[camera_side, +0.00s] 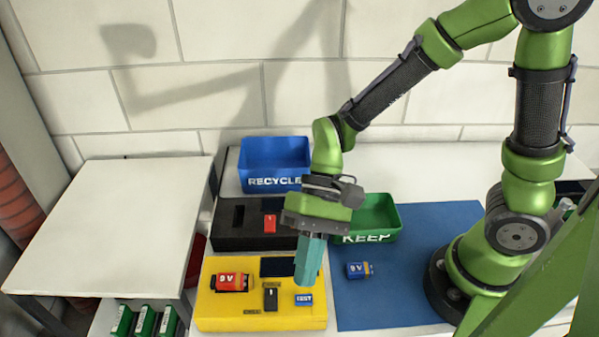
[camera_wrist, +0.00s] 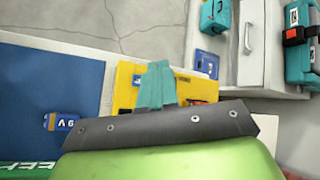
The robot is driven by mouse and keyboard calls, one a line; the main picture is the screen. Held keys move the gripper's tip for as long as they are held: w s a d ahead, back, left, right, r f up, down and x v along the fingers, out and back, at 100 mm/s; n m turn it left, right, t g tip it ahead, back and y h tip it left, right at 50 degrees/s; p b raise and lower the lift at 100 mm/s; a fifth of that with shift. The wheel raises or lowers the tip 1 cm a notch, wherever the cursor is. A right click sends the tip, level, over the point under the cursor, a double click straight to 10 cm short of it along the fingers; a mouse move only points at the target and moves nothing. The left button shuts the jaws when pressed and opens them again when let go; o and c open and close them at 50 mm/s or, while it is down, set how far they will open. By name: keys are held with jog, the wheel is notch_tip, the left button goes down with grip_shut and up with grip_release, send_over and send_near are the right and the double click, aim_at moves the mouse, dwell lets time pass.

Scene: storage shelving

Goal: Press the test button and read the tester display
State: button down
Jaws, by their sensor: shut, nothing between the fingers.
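The yellow tester (camera_side: 225,316) lies on the table, with a red 9V battery (camera_side: 230,283) on its left part. Its blue TEST button (camera_side: 304,300) is at the right front. A dark display panel (camera_side: 275,267) at its back is partly hidden by my gripper, and I can read nothing on it. My gripper (camera_side: 305,286) is shut and empty, its teal fingers pointing down just above or behind the button; I cannot tell whether they touch. In the wrist view the shut fingers (camera_wrist: 158,66) cover part of the tester (camera_wrist: 125,92), and the button is hidden.
A blue 9V battery (camera_side: 358,270) lies on the blue mat (camera_side: 420,285) to the right. The green KEEP bin (camera_side: 385,214), the blue RECYCLE bin (camera_side: 270,160) and a black tray (camera_side: 232,240) with a red battery (camera_side: 270,224) stand behind. A white surface (camera_side: 120,220) at left is bare.

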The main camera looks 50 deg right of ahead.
aim_at(306, 294)
jog(key=shift+f, duration=2)
dwell(0.5)
jog(key=shift+f, duration=0.4)
jog(key=shift+f, duration=0.35)
dwell(0.5)
jog(key=shift+r, duration=0.8)
jog(key=shift+r, duration=2.5)
